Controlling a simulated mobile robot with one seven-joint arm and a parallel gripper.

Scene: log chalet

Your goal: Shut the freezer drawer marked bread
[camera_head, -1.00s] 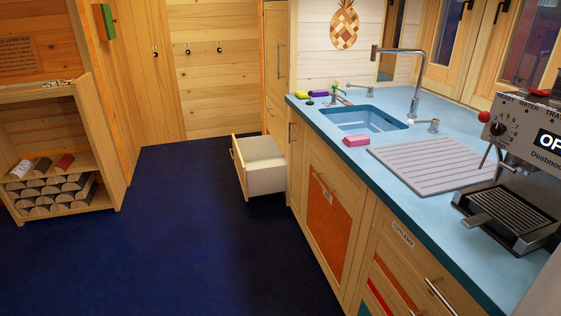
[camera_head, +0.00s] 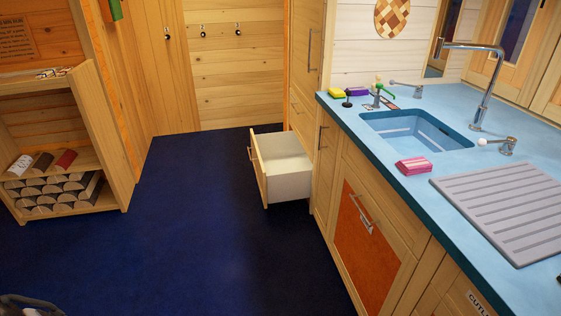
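An open drawer (camera_head: 286,180) juts out low from the far end of the right-hand cabinet run, near the floor. It has a wooden front (camera_head: 257,172) with a bar handle on its outer face, and white sides. Its front faces left and stands well out from the cabinet. The inside is partly in view and looks pale, with no contents that I can make out. No bread mark is readable from here. My gripper is not in view.
Dark blue floor (camera_head: 190,230) lies clear before the drawer. A counter (camera_head: 400,180) with a sink runs along the right. A firewood shelf (camera_head: 105,140) stands at left. A grey curved piece shows at the bottom left corner; I cannot tell what it is.

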